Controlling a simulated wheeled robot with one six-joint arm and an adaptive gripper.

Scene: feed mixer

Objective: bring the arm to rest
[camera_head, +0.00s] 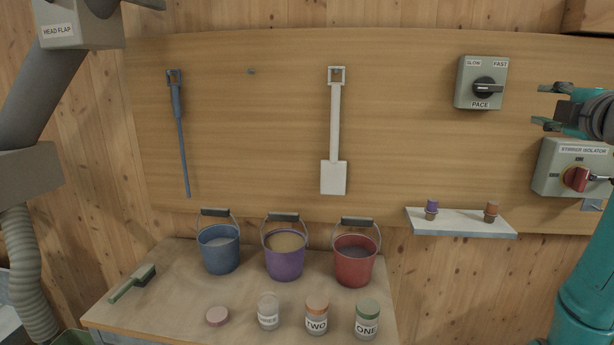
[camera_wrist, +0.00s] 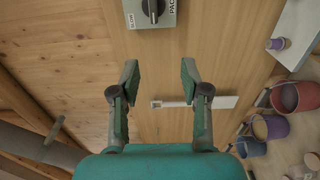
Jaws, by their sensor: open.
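My gripper (camera_head: 548,106) is at the upper right of the head view, at the end of my teal arm. Its fingers are apart and nothing is between them. In the wrist view my gripper (camera_wrist: 158,75) also shows open and empty, facing the wooden board. The grey PACE switch box (camera_head: 481,82) is on the board to the left of my gripper in the head view; it also shows at the top of the wrist view (camera_wrist: 150,12). The STIRRER ISOLATOR box (camera_head: 572,167) with its red knob sits below my gripper, partly cut off by the frame edge.
A small shelf (camera_head: 460,222) holds two small plugs. A white scraper (camera_head: 334,150) and a blue tool (camera_head: 179,130) hang on the board. The table (camera_head: 150,305) bears blue (camera_head: 219,252), purple (camera_head: 285,262) and red (camera_head: 354,262) buckets, several jars and a brush (camera_head: 132,283).

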